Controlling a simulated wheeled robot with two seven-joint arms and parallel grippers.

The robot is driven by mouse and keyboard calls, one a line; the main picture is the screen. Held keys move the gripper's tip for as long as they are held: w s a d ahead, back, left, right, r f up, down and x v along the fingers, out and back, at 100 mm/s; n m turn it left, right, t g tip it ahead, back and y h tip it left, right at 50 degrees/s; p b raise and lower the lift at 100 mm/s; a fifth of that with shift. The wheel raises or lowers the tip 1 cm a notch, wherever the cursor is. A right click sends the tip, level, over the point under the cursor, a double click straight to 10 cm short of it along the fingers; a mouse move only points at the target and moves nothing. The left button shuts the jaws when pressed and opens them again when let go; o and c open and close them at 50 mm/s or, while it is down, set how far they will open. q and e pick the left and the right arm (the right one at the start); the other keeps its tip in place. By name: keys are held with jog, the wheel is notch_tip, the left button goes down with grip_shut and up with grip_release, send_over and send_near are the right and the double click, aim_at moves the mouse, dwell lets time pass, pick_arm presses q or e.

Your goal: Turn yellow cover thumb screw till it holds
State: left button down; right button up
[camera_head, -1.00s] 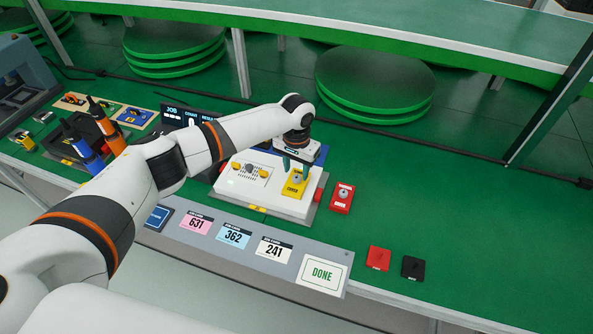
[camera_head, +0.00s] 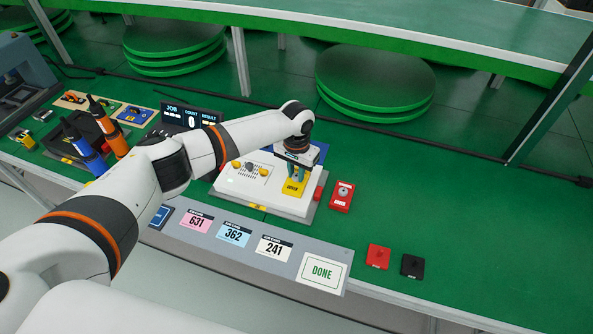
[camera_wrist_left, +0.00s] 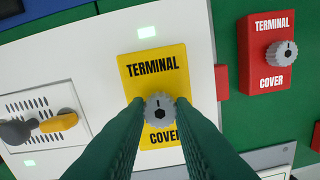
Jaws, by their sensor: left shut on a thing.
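The yellow terminal cover (camera_head: 294,187) lies flat on the white unit (camera_head: 229,181) on the green bench. In the left wrist view the yellow cover (camera_wrist_left: 155,75) has a grey knurled thumb screw (camera_wrist_left: 159,109) with a dark hex centre. My left gripper (camera_head: 297,175) points down at the cover, and its two green fingers (camera_wrist_left: 160,117) are shut on the thumb screw from both sides. The lower part of the cover is partly hidden behind the fingers. My right gripper does not show.
A red terminal cover (camera_head: 342,196) with its own screw (camera_wrist_left: 281,53) lies just right of the unit. Red (camera_head: 378,258) and black (camera_head: 412,266) pieces lie near the front edge. Number cards and a DONE pad (camera_head: 322,272) line the front. The bench at right is clear.

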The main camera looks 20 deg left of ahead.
aim_at(297, 176)
pick_arm(q)
jog(key=shift+m, duration=1.3)
jog(key=m, duration=0.3)
jog(key=shift+m+p, duration=0.4)
jog(key=m, duration=0.5)
jog(key=shift+m, duration=0.4)
jog(key=c, duration=1.2)
grip_release()
jog(key=shift+c, duration=0.2)
notch_tip(297, 176, up, 12)
jog(key=b, duration=0.1)
